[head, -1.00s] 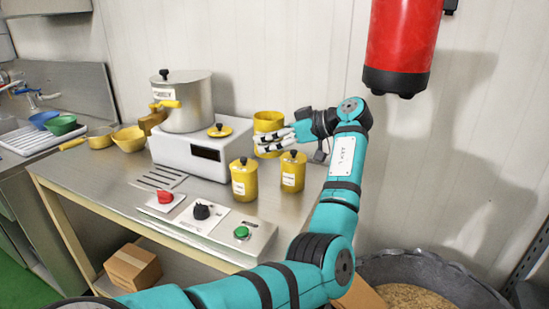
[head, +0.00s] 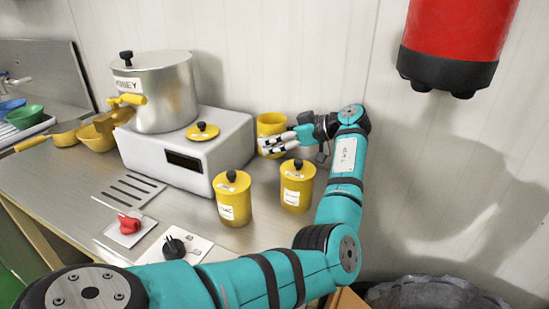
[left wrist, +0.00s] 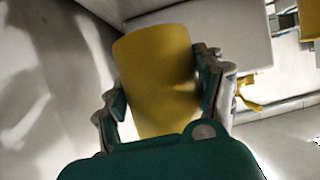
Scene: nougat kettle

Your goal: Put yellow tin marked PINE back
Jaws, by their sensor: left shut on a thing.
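My left gripper (head: 279,142) is shut on an open yellow tin (head: 271,123) behind the two lidded tins, close to the wall. In the left wrist view the tin (left wrist: 158,70) sits between the fingers of the gripper (left wrist: 162,90); no label shows on it there. I cannot tell whether the tin touches the table. Two yellow tins with black-knobbed lids, one on the left (head: 233,197) and one on the right (head: 297,184), stand in front. Their labels are too small to read. A loose yellow lid (head: 203,131) lies on the white heater. My right gripper is out of view.
A steel kettle (head: 158,90) with a yellow tap stands on the white heater (head: 236,137). A red knob (head: 129,224) and a black knob (head: 174,248) are at the front. A red cylinder (head: 458,35) hangs at upper right. Yellow bowls (head: 96,138) stand left.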

